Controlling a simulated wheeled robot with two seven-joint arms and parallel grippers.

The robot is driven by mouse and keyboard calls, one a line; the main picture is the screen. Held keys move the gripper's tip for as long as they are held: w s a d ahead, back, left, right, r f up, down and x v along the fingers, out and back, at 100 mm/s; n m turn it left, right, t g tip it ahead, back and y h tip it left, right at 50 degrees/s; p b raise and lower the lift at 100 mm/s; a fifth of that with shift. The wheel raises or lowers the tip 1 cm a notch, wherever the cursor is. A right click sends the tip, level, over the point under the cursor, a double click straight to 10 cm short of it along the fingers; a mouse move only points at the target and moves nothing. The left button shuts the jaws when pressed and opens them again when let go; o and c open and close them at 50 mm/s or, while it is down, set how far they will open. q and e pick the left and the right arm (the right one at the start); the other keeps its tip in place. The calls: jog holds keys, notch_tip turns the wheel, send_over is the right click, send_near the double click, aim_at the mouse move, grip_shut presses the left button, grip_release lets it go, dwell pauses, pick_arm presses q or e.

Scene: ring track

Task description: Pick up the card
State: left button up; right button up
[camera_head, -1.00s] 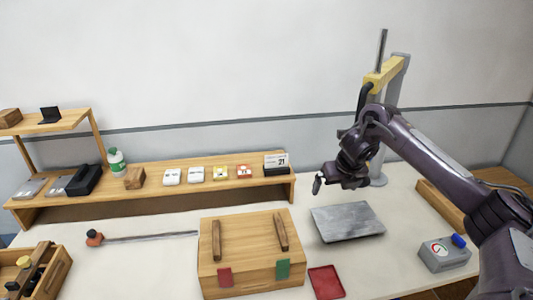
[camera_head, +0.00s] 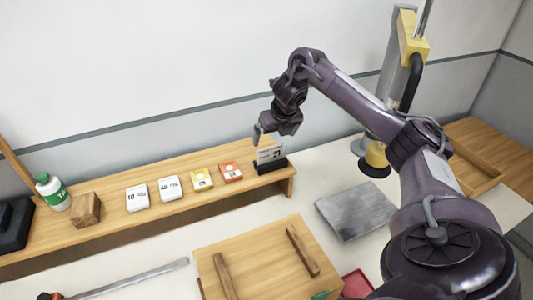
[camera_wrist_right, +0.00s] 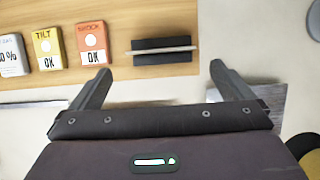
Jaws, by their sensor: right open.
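The white card (camera_head: 269,153) stands upright in a black holder (camera_head: 271,165) at the right end of the wooden shelf. It carries dark print that looks like a date. In the right wrist view the card (camera_wrist_right: 160,51) shows from above as a thin edge across its dark holder (camera_wrist_right: 162,44). My right gripper (camera_head: 258,135) is above the card in the head view. In the right wrist view its two fingers (camera_wrist_right: 160,70) are wide apart with nothing between them, and the card lies beyond the tips. My left gripper is not in view.
Red (camera_head: 231,172) and yellow (camera_head: 202,179) blocks and two white ones sit left of the card on the shelf. A wooden box (camera_head: 260,255) stands in front, with a grey plate (camera_head: 355,210) to its right. A pole with a yellow part (camera_head: 413,38) rises behind my arm.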

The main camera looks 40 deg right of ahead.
aim_at(271, 147)
jog(key=b+x, duration=0.1)
jog(key=x, duration=0.2)
jog(key=shift+f, duration=0.3)
jog(key=shift+w+d+f+p, duration=0.15)
jog(key=shift+w+f+p, duration=0.2)
jog(key=shift+w+f, duration=0.3)
jog(key=shift+f, duration=0.3)
jog(key=shift+s, duration=0.1)
jog(key=shift+c, duration=0.6)
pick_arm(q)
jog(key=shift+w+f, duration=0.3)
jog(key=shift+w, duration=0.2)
pick_arm(e)
jog(key=c, duration=0.8)
jog(key=shift+r, duration=0.15)
